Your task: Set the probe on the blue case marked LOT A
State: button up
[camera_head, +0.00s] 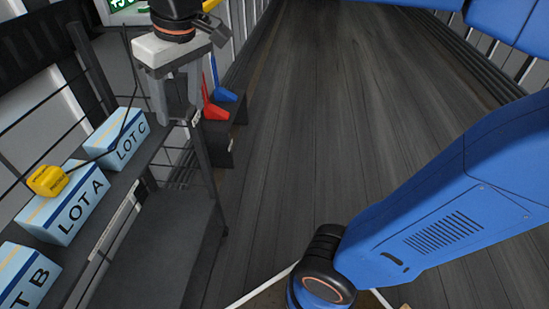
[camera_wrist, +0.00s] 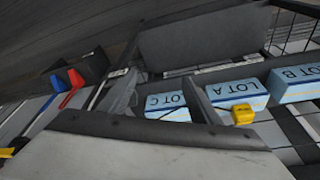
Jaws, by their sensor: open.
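The yellow probe (camera_head: 48,180) rests on the top of the blue case marked LOT A (camera_head: 72,214), near its back-left edge. A dark cable runs from the probe over the neighbouring case. In the wrist view the probe (camera_wrist: 243,115) shows against the LOT A case (camera_wrist: 235,91). My gripper (camera_head: 179,118) is open and empty, to the right of the cases and apart from the probe. Its two fingers also show in the wrist view (camera_wrist: 160,98), with the LOT C case partly behind them.
The LOT C case (camera_head: 118,138) and LOT B case (camera_head: 25,275) flank LOT A on a dark wire-sided shelf. LOT B is cut off by the frame. Red (camera_head: 212,106) and blue (camera_head: 224,94) items stand beyond. The plank floor (camera_head: 320,110) is open to the right.

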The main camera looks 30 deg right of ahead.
jog(key=s+d+f+m+t, duration=0.1)
jog(key=s+d+f+m, duration=0.1)
jog(key=s+d+f, duration=0.4)
jog(key=s+d+f+m+t+h, duration=0.1)
jog(key=s+d+f+m, duration=0.2)
jog(key=s+d+f, duration=0.3)
jog(key=d+f, duration=0.4)
jog(key=d, duration=0.1)
jog(key=shift+r, duration=0.1)
dwell(1.4)
